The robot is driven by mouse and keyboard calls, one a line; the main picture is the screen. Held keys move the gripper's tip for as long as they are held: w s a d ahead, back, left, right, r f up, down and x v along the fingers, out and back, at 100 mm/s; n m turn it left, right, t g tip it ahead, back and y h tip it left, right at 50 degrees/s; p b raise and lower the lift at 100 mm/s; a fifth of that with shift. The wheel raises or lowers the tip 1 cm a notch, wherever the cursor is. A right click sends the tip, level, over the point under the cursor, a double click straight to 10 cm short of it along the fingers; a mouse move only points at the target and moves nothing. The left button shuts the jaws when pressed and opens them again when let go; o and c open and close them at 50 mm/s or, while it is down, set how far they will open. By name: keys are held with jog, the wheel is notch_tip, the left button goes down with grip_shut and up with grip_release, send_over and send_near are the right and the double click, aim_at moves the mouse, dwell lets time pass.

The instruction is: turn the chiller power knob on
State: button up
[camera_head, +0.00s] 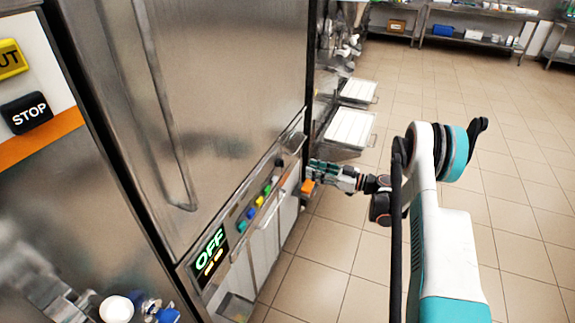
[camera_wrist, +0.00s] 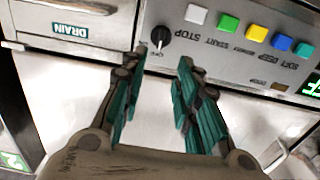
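The power knob (camera_wrist: 159,36) is a small round black knob with a light pointer mark, on the grey control panel (camera_wrist: 225,62) in the wrist view. The knob lies just beyond the fingertips, roughly centred on the gap, and looks untouched. In the head view my gripper (camera_head: 316,172) is at the panel's far end. The display (camera_head: 210,252) reads OFF in green.
White, green, yellow, blue and teal buttons (camera_wrist: 256,33) line the panel beside the knob. A drawer front marked DRAIN (camera_wrist: 70,30) is on the other side. White trays (camera_head: 349,127) stand beyond the machine in the head view. Tiled floor (camera_head: 330,240) is clear at right.

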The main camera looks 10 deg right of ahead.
aim_at(281, 163)
jog(key=b+x, duration=0.3)
jog(key=x, duration=0.8)
grip_shut()
